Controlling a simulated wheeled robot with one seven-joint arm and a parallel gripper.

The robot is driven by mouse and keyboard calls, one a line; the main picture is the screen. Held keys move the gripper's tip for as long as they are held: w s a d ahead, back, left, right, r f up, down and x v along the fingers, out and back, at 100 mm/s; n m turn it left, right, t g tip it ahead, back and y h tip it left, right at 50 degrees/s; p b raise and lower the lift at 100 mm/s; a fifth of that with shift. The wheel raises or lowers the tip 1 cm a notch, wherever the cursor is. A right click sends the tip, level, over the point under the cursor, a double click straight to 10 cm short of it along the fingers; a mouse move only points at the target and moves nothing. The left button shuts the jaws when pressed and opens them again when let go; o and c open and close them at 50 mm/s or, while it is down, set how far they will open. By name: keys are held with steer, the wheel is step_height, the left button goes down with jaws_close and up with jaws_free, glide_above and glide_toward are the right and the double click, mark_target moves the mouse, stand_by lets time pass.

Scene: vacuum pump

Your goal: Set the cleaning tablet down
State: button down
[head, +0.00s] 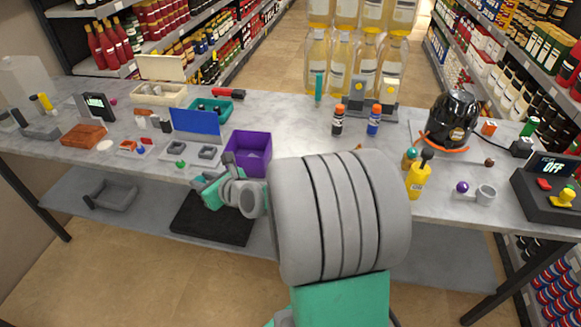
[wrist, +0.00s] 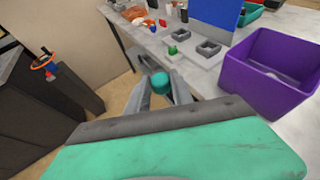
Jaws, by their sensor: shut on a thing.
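A small teal cylinder, which looks like the cleaning tablet (wrist: 160,79), is between the fingertips of my gripper (wrist: 161,91) in the wrist view. The gripper is shut on it. In the wrist view the tablet shows in front of the table's front edge, left of the purple bin (wrist: 266,78). In the head view my gripper (head: 208,184) is near the front edge, below and left of the purple bin (head: 248,153). The tablet cannot be made out there.
A tray with two grey square holders (head: 191,150) and a green knob (head: 180,164) stand near the front edge, before a blue panel (head: 196,124). Bottles and a black pump (head: 453,118) stand to the right. Clear tabletop (head: 290,120) lies behind the purple bin.

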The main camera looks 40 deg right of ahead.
steer(key=d+r+m+h+b, duration=0.2)
steer(key=d+h, duration=0.1)
steer(key=d, duration=0.6)
steer(key=d+r+m+h+b, duration=0.2)
steer(key=d+m+b, duration=0.1)
steer(key=d, duration=0.6)
steer(key=s+d+f, duration=0.1)
steer(key=d+f, duration=0.1)
steer(key=d, duration=0.2)
steer(key=s+d+f, duration=0.1)
steer(key=d+f, duration=0.2)
steer(key=d, duration=0.1)
steer(key=s+d+f, duration=0.1)
steer(key=d+f, duration=0.2)
steer(key=d, duration=0.1)
steer(key=shift+d+f, duration=0.1)
steer(key=shift+f, duration=0.05)
steer(key=shift+s+d+f, duration=0.15)
steer(key=shift+d+f, duration=0.25)
steer(key=shift+f, duration=1.6)
steer(key=shift+f, duration=0.1)
steer(key=c, duration=1.1)
jaws_free()
